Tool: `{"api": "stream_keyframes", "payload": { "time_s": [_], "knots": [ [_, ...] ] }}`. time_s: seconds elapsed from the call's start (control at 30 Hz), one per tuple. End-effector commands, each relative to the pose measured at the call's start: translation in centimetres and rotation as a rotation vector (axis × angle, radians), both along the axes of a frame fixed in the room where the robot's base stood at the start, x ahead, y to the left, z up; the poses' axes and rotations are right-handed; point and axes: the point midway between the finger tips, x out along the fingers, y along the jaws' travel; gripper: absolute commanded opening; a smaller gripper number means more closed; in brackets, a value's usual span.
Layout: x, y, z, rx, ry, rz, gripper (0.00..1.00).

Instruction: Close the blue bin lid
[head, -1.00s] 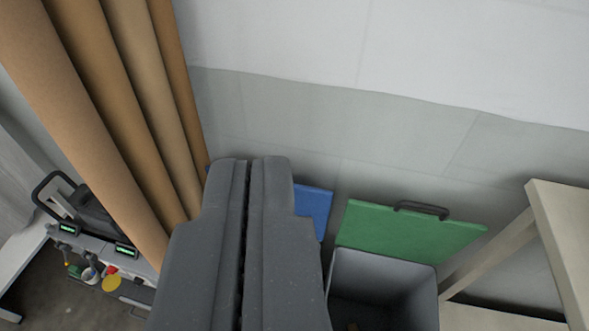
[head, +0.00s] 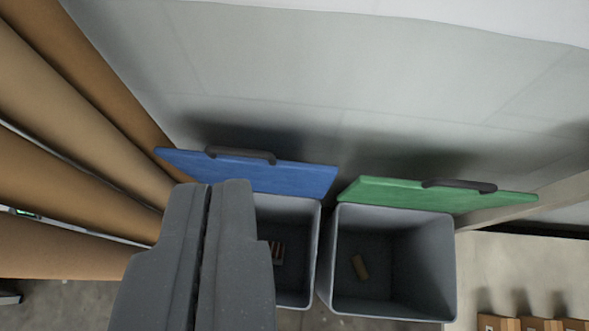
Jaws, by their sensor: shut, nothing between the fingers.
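The blue lid (head: 285,178) stands open at the back of the left grey bin (head: 311,250), leaning toward the wall, with a dark handle (head: 240,154) on its top edge. A small striped item (head: 279,253) lies inside that bin. My gripper (head: 208,186) is shut and empty.
The right grey bin (head: 400,289) has its green lid (head: 410,195) open too, with a brown piece (head: 360,267) inside. Tall brown rolls (head: 80,130) stand close at the left. Small boxes (head: 535,324) sit on a pale surface at lower right. The wall is behind.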

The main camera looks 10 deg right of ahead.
Motion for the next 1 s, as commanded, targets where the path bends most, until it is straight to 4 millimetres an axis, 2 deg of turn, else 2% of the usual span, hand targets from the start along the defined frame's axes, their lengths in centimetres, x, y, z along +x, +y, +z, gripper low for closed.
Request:
{"api": "stream_keyframes", "payload": {
  "time_s": [0.03,0.2,0.37,0.5,0.7,0.8,0.9,1.0],
  "knots": [
    [1.5,-0.1,-0.8,0.005,0.035,-0.007,0.00],
    [5.3,-0.8,-4.9,0.019,0.138,-0.039,0.00],
    [8.3,-1.5,-9.3,0.028,0.232,-0.076,0.00],
    [10.1,-2.2,-13.6,0.029,0.322,-0.109,0.00],
    [11.9,-3.4,-19.4,0.024,0.429,-0.162,0.00],
    [12.3,-4.0,-21.7,0.019,0.470,-0.186,0.00],
    [12.4,-4.4,-23.4,0.016,0.499,-0.202,0.00],
    [12.5,-4.7,-24.3,0.013,0.514,-0.211,0.00]
  ]
}}
